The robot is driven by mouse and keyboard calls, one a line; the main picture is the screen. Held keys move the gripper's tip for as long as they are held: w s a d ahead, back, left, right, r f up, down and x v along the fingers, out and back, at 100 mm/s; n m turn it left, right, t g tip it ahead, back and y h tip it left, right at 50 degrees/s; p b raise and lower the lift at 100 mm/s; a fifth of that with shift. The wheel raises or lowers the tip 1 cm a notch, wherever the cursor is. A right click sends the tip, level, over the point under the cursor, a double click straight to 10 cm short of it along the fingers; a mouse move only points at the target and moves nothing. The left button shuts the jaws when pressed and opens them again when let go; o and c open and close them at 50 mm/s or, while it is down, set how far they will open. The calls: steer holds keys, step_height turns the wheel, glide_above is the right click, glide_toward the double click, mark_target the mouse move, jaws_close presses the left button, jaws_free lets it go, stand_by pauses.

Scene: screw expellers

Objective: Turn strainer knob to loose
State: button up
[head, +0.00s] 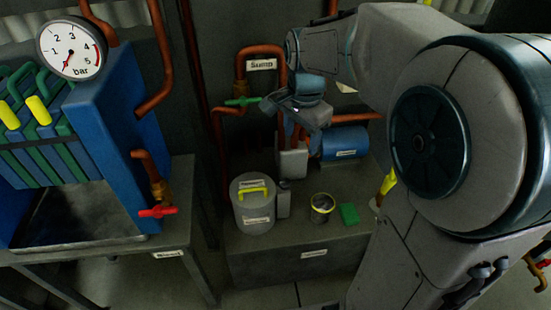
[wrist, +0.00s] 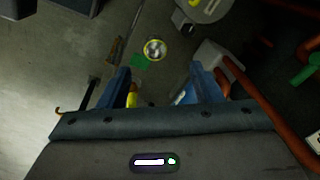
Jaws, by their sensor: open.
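A grey cylindrical pot (head: 254,214) with a yellow handle (head: 251,188) on its lid stands on the low bench. Its label is too small to read, so I cannot tell for sure that it is the strainer. In the wrist view the pot (wrist: 211,14) is cut off at the top edge. My gripper (head: 297,115) is open and empty, above and behind the pot to its right, near the green valve handle. Its two blue fingers stand apart in the wrist view (wrist: 164,82), with the pot beyond them to the upper right.
A small yellow-rimmed cup (head: 321,208) and a green block (head: 349,214) lie right of the pot. A blue motor (head: 345,143) and copper pipes (head: 246,60) crowd the back. A green valve handle (head: 241,101) and a red one (head: 157,211) stick out at left.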

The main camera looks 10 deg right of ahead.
mark_target(286, 182)
steer(key=w+f+m+g+b, duration=0.1)
steer(key=w+f+m+b, duration=0.85)
steer(key=w+f, duration=0.4)
steer(key=f+b, duration=0.2)
steer(key=f, duration=0.3)
steer(key=s+f+b, duration=0.1)
steer(key=f+b, duration=0.1)
steer(key=f, duration=0.3)
steer(key=f+b, duration=0.2)
steer(key=f, duration=0.3)
steer(key=shift+s+a+f, duration=0.15)
steer(key=shift+f, duration=0.05)
steer(key=shift+c, duration=0.3)
steer(key=c, duration=0.9)
